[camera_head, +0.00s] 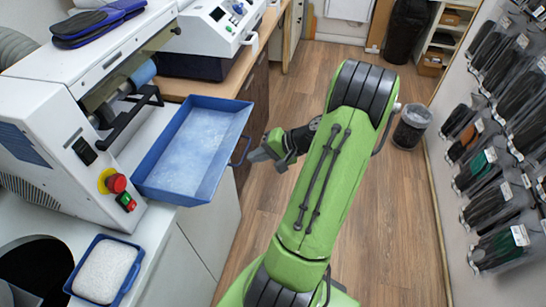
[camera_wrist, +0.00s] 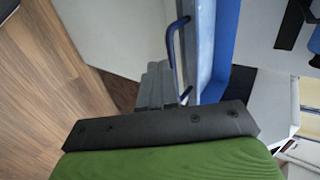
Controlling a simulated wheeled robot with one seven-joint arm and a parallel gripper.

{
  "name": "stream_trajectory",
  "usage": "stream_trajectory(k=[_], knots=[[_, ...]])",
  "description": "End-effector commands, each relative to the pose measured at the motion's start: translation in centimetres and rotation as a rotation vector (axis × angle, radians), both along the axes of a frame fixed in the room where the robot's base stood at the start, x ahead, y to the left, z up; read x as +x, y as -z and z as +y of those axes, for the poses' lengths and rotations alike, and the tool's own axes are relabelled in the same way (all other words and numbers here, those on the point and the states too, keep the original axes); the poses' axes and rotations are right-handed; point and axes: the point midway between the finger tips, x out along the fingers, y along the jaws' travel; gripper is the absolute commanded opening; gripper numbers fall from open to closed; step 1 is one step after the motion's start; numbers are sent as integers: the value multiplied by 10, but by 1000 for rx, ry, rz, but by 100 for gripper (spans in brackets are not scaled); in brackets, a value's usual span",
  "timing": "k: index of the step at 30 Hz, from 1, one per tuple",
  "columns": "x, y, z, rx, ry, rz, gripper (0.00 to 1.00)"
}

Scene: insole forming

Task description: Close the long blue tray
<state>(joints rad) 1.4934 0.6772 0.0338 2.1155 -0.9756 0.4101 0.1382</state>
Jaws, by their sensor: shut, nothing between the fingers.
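The long blue tray (camera_head: 172,187) sticks out from the white machine, over the counter and past its front edge. It is open at the top and its inside is pale blue. Its dark blue wire handle (camera_head: 243,150) is on the end facing my arm. My gripper (camera_head: 257,154) is shut and empty, close beside this handle. In the wrist view my gripper's fingers (camera_wrist: 157,82) are together next to the handle (camera_wrist: 172,45), with the tray (camera_wrist: 226,45) just beyond. I cannot tell whether the fingers touch the handle.
The white machine (camera_head: 32,110) has a red stop button (camera_head: 116,183) beside the tray. A small blue tray of white material (camera_head: 103,270) stands on the counter. A second machine (camera_head: 213,35) is behind. The wood floor is clear up to the bin (camera_head: 411,128) and wall rack.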

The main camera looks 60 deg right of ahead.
Motion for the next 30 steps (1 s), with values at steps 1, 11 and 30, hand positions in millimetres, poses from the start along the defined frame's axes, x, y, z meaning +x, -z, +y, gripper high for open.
stream_trajectory(k=[1,11,30], knots=[[3,-1,1,-2,0,0,0],[4,-1,2,0,1,1,0],[131,-1,47,0,-2,2,0]])
